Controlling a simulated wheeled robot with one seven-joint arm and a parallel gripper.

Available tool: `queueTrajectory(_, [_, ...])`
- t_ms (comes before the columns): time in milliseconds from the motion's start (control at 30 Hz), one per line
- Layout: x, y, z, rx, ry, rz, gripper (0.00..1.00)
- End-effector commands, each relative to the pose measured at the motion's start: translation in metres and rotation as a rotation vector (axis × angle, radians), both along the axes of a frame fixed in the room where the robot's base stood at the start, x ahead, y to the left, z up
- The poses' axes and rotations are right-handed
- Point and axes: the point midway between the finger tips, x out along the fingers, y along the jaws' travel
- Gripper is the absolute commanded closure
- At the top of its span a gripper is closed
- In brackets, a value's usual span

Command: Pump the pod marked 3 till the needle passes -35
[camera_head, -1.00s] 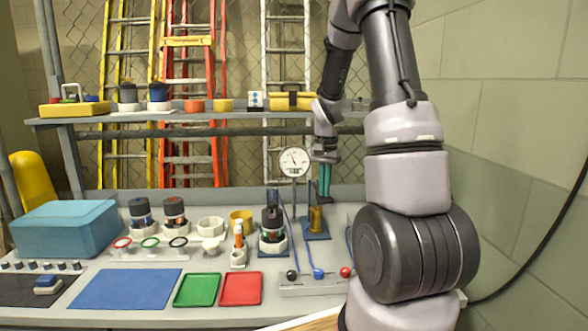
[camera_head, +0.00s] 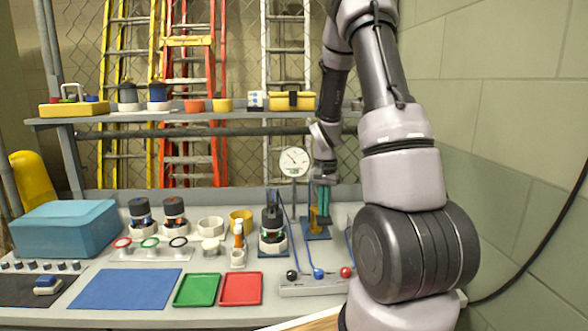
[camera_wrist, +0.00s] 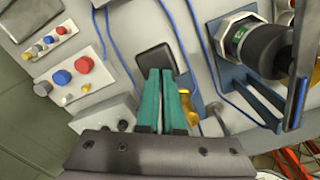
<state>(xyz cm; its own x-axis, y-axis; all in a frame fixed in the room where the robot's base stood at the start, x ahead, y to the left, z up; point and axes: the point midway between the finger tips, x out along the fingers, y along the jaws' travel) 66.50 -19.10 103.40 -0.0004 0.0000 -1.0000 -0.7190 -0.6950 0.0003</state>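My gripper (camera_head: 322,205) has teal fingers pointing down, nearly together, beside and slightly above the gold hand pump (camera_head: 314,217) on its blue base. In the wrist view the fingertips (camera_wrist: 168,72) are close together with nothing clear between them, and part of the gold pump (camera_wrist: 190,108) shows just right of them. The round white gauge (camera_head: 294,161) stands left of the gripper; its needle points up-left, and its numbers are too small to read. A dark pod (camera_head: 272,225) sits upright in a white collar on a blue stand; it also shows in the wrist view (camera_wrist: 268,48). Its mark is unreadable.
A strip with black, blue and red knobs (camera_head: 318,283) lies in front. Blue hoses run near the pump. Two other dark pods (camera_head: 174,216), a yellow cup, a blue bin (camera_head: 66,230), and green and red trays (camera_head: 241,289) stand left. A shelf (camera_head: 205,118) crosses behind.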

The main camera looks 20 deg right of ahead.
Motion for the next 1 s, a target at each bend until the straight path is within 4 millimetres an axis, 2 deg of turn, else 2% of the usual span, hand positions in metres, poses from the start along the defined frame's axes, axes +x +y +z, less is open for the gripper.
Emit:
queueTrajectory(600, [0.0, 0.0, 0.1, 0.0, -0.003, -0.001, 1.0])
queueTrajectory(733, [0.0, 0.0, 0.111, -0.001, -0.001, -0.001, 1.0])
queueTrajectory(1000, [0.0, 0.0, 0.112, 0.0, 0.0, -0.001, 1.0])
